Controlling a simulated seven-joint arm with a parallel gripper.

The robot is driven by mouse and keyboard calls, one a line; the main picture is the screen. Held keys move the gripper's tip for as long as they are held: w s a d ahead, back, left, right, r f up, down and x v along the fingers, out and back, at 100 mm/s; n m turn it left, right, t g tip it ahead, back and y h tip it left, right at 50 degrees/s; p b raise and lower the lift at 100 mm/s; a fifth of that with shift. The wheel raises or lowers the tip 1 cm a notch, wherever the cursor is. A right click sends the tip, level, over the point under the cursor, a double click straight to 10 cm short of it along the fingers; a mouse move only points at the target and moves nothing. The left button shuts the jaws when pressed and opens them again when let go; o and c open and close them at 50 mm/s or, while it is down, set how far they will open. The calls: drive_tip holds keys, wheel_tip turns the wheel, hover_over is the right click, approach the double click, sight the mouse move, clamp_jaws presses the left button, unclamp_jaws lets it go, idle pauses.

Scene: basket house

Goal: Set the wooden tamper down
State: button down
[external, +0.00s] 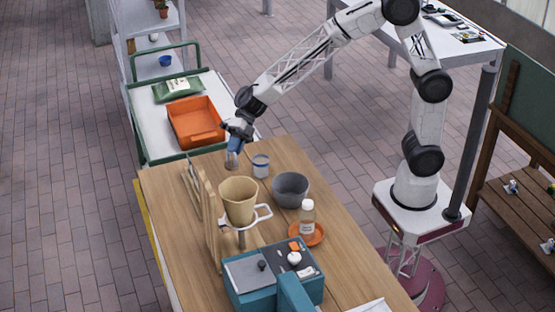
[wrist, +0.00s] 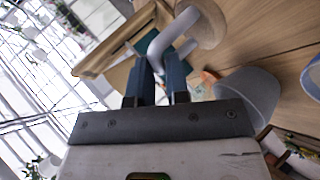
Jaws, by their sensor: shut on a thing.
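The wooden tamper (external: 231,161) is small in the external view, upright under my gripper (external: 235,145) near the far left end of the wooden table. In the wrist view, a pale stem and a round tan end, which look like the tamper (wrist: 206,24), show just past the blue fingertips (wrist: 160,68). My gripper is shut on the tamper, with its fingers around the upper part. I cannot tell whether the tamper's lower end touches the table.
A white and blue cup (external: 260,165) stands close to the right, and a grey bowl (external: 290,189) beyond it. Upright wooden boards (external: 208,215) line the left side. A tan dripper (external: 239,198) and a teal machine (external: 270,284) stand nearer.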

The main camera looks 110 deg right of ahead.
sight(236, 162)
drive_tip(key=shift+f, duration=3.1)
drive_tip(key=shift+f, duration=0.1)
drive_tip(key=shift+f, duration=1.75)
drive_tip(key=c, duration=1.1)
unclamp_jaws()
drive_tip(key=shift+f, duration=0.1)
drive_tip(key=v, duration=1.2)
